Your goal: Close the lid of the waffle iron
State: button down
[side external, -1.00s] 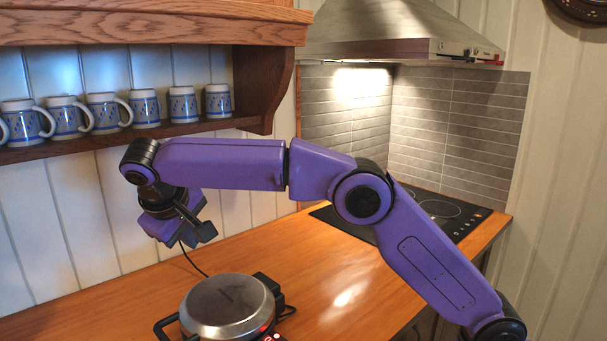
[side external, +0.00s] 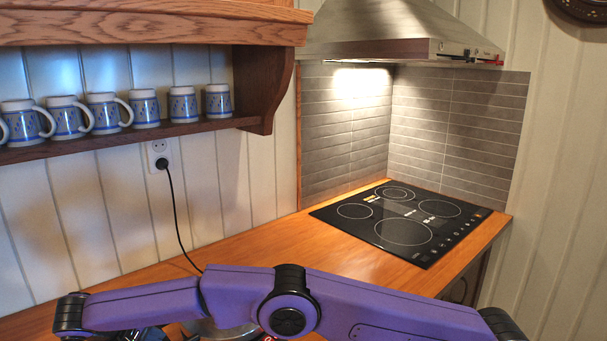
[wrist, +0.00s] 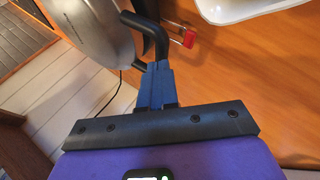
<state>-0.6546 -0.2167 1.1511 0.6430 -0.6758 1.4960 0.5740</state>
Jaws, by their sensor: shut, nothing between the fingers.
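The waffle iron is a round silver appliance with a black handle. In the wrist view its metal lid (wrist: 95,25) fills the upper left, and the bent black handle (wrist: 150,28) reaches down beside it. My gripper (wrist: 154,66) has its blue fingers together and empty, with the tips at the handle's lower end; I cannot tell whether they touch. In the side view my arm hides most of the waffle iron; only a silver strip (side external: 220,331) shows below the arm. The lid's present angle cannot be told.
A white dish (wrist: 240,8) is at the upper right of the wrist view, near a small red piece (wrist: 188,38). A black cord (side external: 178,215) runs from the wall socket to the counter. The cooktop (side external: 400,222) stands at the back right; the counter before it is clear.

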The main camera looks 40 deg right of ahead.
jog(key=shift+a+f, duration=0.15)
jog(key=shift+f, duration=1)
jog(key=shift+d, duration=0.2)
jog(key=v, duration=0.8)
jog(key=shift+a+r, duration=0.25)
jog(key=shift+a, duration=0.05)
